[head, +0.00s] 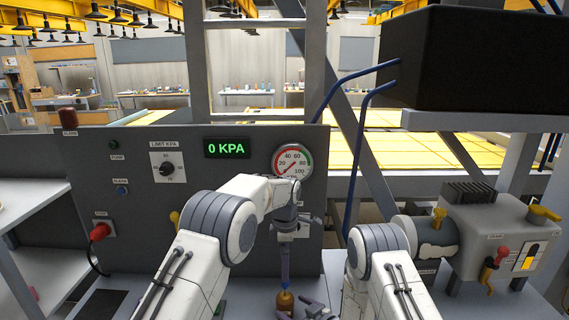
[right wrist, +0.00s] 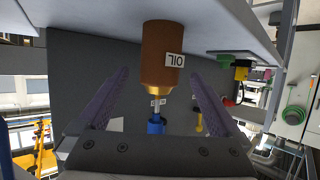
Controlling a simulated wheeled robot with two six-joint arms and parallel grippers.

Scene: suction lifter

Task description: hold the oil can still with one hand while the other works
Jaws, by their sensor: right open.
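The brown oil can (head: 285,303) stands at the bottom centre of the head view, with a blue piece (head: 285,284) above it. In the right wrist view the can (right wrist: 160,52) appears upside down, its OIL label showing, with a brass neck, a pale spout and the blue piece (right wrist: 156,126) at the end. My right gripper (head: 316,307) is beside the can. Its fingers (right wrist: 160,100) are spread wide around the can's neck and spout, apart from them. My left gripper (head: 285,264) points down just above the blue piece; whether it grips it cannot be told.
A grey panel with a gauge (head: 292,161) and a 0 KPA display (head: 228,148) stands behind. A grey machine (head: 490,240) with a red lever is at right. Shelves (head: 30,205) stand at left. A black box (head: 470,60) is at upper right.

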